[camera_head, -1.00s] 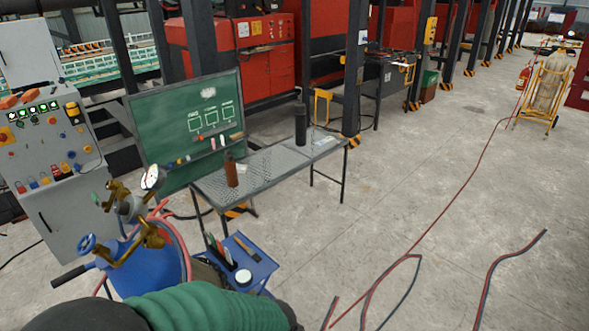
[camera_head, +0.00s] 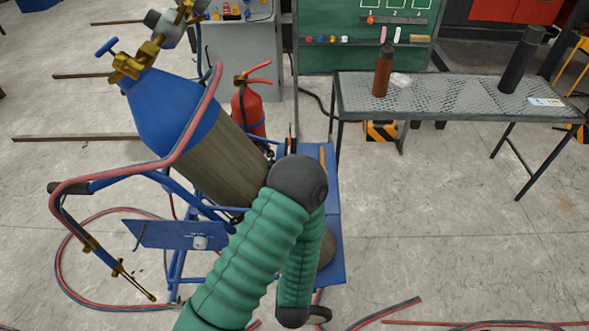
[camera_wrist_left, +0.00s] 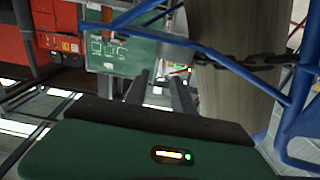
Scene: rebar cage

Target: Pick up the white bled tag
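I cannot tell for sure which thing is the white bled tag. A flat white card (camera_head: 545,101) lies on the right end of the mesh table (camera_head: 440,95) in the head view. A small crumpled-looking white thing (camera_head: 401,80) lies beside the brown bottle on the same table. My left arm's green sleeve crosses the head view in front of the cylinder cart, and its gripper does not show there. In the left wrist view my left gripper (camera_wrist_left: 160,95) has its two dark fingers apart with nothing seen between them. My right gripper is in no view.
A blue-topped gas cylinder (camera_head: 180,120) leans on a blue cart (camera_head: 325,210), with hoses and a brass torch (camera_head: 130,275). A red extinguisher (camera_head: 248,110) stands behind. The table also carries a brown bottle (camera_head: 382,72) and dark flask (camera_head: 522,60). Floor before the table is mostly clear.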

